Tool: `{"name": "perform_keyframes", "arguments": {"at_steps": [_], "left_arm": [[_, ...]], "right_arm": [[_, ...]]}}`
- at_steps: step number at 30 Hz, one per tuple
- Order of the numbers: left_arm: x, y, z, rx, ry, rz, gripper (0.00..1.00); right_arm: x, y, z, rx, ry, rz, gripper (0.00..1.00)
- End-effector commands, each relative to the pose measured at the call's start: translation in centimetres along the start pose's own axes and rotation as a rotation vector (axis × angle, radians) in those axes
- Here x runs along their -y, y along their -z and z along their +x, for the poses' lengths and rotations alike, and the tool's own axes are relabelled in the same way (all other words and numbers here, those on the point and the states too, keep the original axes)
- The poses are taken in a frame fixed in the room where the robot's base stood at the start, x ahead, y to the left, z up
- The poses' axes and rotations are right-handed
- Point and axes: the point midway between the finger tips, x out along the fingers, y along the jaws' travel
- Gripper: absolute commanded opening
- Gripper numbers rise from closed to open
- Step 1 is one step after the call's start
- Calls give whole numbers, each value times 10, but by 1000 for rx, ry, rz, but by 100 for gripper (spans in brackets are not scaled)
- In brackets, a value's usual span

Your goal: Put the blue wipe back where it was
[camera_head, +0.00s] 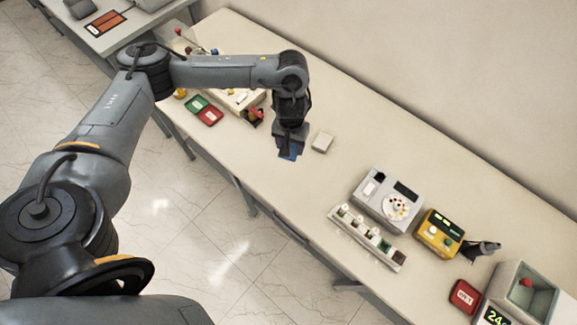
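My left gripper (290,143) is over the near part of the long table, pointing down. A dark blue piece, which looks like the blue wipe (291,153), shows right at its fingertips, so the gripper appears shut on it. The fingers themselves are mostly hidden by the wrist, and I cannot tell whether the wipe touches the table. A small white block (322,142) lies on the table just to the right of the wipe. My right gripper is not in view.
Left of the gripper lie a green tray (196,105) and a red tray (210,116). To the right stand a grey device (388,200), a white strip of sockets (367,237), a yellow device (438,233) and a red box (465,296). The table between is clear.

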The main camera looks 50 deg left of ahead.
Motion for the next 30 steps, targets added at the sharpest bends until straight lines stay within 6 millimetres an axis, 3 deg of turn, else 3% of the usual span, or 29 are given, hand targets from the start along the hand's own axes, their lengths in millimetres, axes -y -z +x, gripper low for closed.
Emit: {"name": "perform_keyframes", "arguments": {"at_steps": [1,3,11,19,24,30], "left_arm": [[10,-2,22,3,3,-17,31],[18,-4,35,3,3,-30,31],[35,-9,59,2,1,-39,31],[82,-2,91,1,5,-43,31],[114,4,105,1,4,-42,31],[137,9,119,1,2,-38,31]], "right_arm": [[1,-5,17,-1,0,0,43],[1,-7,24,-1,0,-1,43],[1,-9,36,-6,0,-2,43],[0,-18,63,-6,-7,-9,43],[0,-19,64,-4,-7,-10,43],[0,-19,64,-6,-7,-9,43]]}}
